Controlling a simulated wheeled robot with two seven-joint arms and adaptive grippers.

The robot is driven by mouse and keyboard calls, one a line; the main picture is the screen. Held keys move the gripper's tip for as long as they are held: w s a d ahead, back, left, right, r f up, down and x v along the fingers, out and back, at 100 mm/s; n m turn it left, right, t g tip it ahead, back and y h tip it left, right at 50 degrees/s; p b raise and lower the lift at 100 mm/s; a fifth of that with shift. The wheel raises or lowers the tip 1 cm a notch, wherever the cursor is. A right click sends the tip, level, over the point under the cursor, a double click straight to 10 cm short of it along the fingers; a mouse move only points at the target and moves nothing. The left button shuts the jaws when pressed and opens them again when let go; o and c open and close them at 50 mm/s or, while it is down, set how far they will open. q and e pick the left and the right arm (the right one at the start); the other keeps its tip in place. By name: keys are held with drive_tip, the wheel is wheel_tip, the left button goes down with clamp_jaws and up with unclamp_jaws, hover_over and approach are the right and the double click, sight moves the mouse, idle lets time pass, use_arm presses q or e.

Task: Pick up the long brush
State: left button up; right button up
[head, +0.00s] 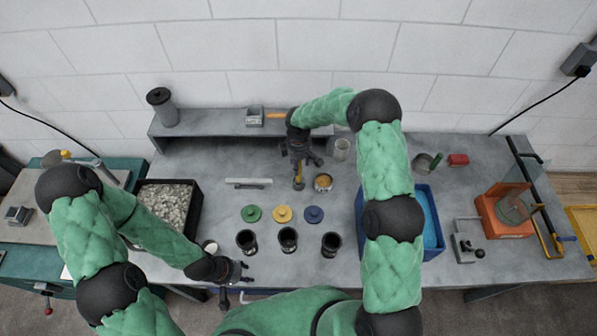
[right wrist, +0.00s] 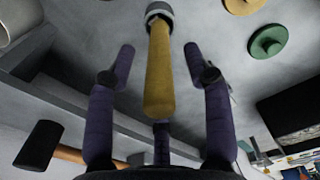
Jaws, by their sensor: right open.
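The long brush shows in the right wrist view as a tan wooden handle (right wrist: 160,75) with a grey collar at its far end. In the head view a tan piece of it (head: 298,183) shows below the gripper. My right gripper (head: 300,163) is open, its two purple fingers (right wrist: 158,62) on either side of the handle, with gaps on both sides. The bristles are not clearly seen. My left gripper (head: 240,280) is low at the table's front edge, away from the brush; whether its fingers are open is unclear.
A grey shelf (head: 215,122) runs along the back; a hammer (right wrist: 42,145) lies near the gripper. A round tin (head: 323,182) and a clear cup (head: 342,149) stand close right. Coloured discs (head: 282,214) and black cups (head: 288,239) are in front. A blue bin (head: 433,195) stands right.

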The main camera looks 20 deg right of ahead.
use_arm(q)
drive_tip(key=shift+r, duration=0.35)
use_arm(e)
drive_tip(key=shift+f, duration=1.55)
clamp_jaws()
drive_tip(key=shift+r, duration=0.1)
